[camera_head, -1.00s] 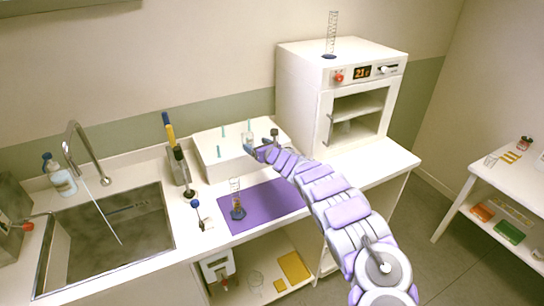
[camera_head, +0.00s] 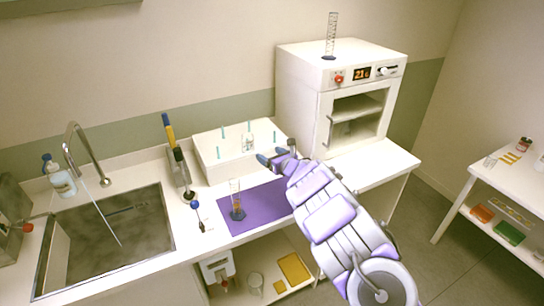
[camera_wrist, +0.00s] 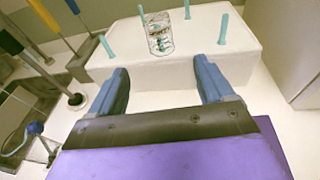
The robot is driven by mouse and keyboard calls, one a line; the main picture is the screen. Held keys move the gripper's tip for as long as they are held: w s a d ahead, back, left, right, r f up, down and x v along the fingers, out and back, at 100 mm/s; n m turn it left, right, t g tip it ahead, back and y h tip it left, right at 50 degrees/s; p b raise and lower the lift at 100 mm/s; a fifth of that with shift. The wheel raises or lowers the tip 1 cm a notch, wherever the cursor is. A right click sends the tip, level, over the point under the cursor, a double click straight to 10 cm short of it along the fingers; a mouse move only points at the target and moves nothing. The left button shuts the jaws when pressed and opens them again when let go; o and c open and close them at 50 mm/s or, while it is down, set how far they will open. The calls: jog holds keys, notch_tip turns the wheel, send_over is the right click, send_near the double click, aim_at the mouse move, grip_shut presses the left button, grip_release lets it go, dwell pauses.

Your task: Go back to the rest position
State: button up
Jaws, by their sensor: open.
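My gripper (camera_head: 277,157) is open and empty in front of the white box-shaped rack, above the back edge of the purple mat. In the wrist view its two blue fingers (camera_wrist: 160,84) stand wide apart with nothing between them. The white rack (camera_head: 222,166) has several teal pegs on top. A clear glass beaker (camera_head: 248,142) stands upright on the rack among the pegs, and it also shows in the wrist view (camera_wrist: 159,38). My gripper is apart from it.
The sink (camera_head: 110,235) is at left. A white oven (camera_head: 300,100) with another cylinder (camera_head: 331,35) on top is behind, right. A side table (camera_head: 505,180) stands at far right.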

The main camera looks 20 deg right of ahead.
jog(key=shift+s+r, duration=0.15)
jog(key=shift+s, duration=0.25)
jog(key=shift+d, duration=0.15)
